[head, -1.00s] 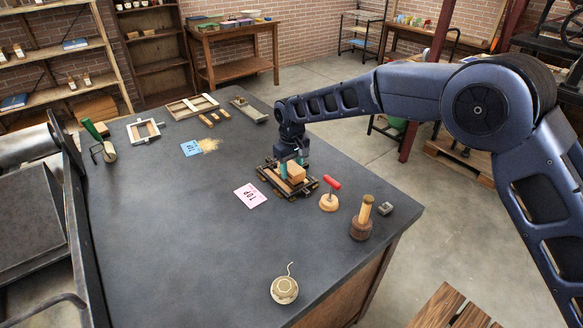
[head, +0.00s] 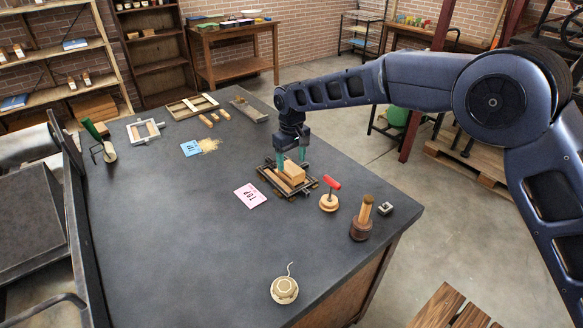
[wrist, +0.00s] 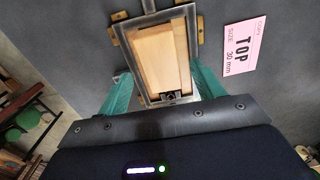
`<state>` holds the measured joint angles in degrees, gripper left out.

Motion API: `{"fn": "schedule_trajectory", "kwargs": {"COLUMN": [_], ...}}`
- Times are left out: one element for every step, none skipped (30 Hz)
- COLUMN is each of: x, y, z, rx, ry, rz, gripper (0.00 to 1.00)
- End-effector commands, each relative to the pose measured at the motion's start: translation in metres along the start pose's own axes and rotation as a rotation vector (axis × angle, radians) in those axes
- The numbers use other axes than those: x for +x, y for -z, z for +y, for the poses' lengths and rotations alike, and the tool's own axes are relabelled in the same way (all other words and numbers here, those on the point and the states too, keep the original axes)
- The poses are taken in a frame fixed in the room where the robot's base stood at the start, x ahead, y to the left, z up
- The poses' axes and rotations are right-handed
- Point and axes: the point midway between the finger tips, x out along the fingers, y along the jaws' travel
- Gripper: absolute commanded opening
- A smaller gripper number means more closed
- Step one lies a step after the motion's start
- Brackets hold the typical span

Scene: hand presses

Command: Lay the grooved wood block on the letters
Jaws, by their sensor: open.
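The wood block (head: 295,172) is pale and lies in the dark metal frame (head: 270,180) on the grey table; it also shows in the wrist view (wrist: 160,64), inside the frame's walls. Its grooves are not visible, and no letters can be made out beneath it. My gripper (head: 291,164) is just above the block. In the wrist view its green fingers (wrist: 160,82) are spread, one at each side of the frame. I cannot tell whether either finger touches the block or the frame.
A pink card (head: 250,196) reading "TOP" lies left of the frame. A red-handled tool (head: 329,195) and a wooden mallet-like tool (head: 362,218) stand to its right. A round coil (head: 285,290) lies in front. The table's left middle is clear.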

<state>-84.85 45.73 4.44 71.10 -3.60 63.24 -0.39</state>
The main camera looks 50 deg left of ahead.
Motion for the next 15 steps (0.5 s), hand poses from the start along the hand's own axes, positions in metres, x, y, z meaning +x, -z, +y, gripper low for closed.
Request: {"fn": "schedule_trajectory", "kwargs": {"x": [-0.012, -0.018, -0.025, -0.031, -0.037, -0.044, -0.05, -0.054, -0.06, -0.064, -0.067, -0.071, -0.074, -0.077, -0.08], "y": [0.001, 0.001, 0.001, 0.0, 0.0, 0.0, 0.0, 0.001, 0.001, 0.0, 0.0, 0.0, 0.0, 0.0, 0.0], "z": [0.0, 0.0, 0.0, 0.0, 0.0, 0.0, 0.0, 0.0, 0.0, 0.0, -0.001, -0.001, -0.001, -0.001, -0.001], "rx": [0.0, 0.0, 0.001, 0.001, 0.001, 0.001, 0.001, 0.001, 0.001, 0.0, 0.0, 0.0, 0.0, 0.0, 0.0], "ry": [0.001, 0.001, 0.001, 0.001, 0.001, 0.001, 0.001, 0.001, 0.001, 0.001, 0.001, 0.001, 0.001, 0.001, 0.001], "rz": [0.003, 0.003, 0.003, 0.002, 0.003, 0.003, 0.002, 0.002, 0.002, 0.001, 0.0, 0.0, 0.001, 0.001, 0.001], "gripper": [0.67, 0.67, 0.67, 0.67, 0.67, 0.67, 0.67, 0.67, 0.67, 0.67, 0.67, 0.67, 0.67, 0.67, 0.67]}}
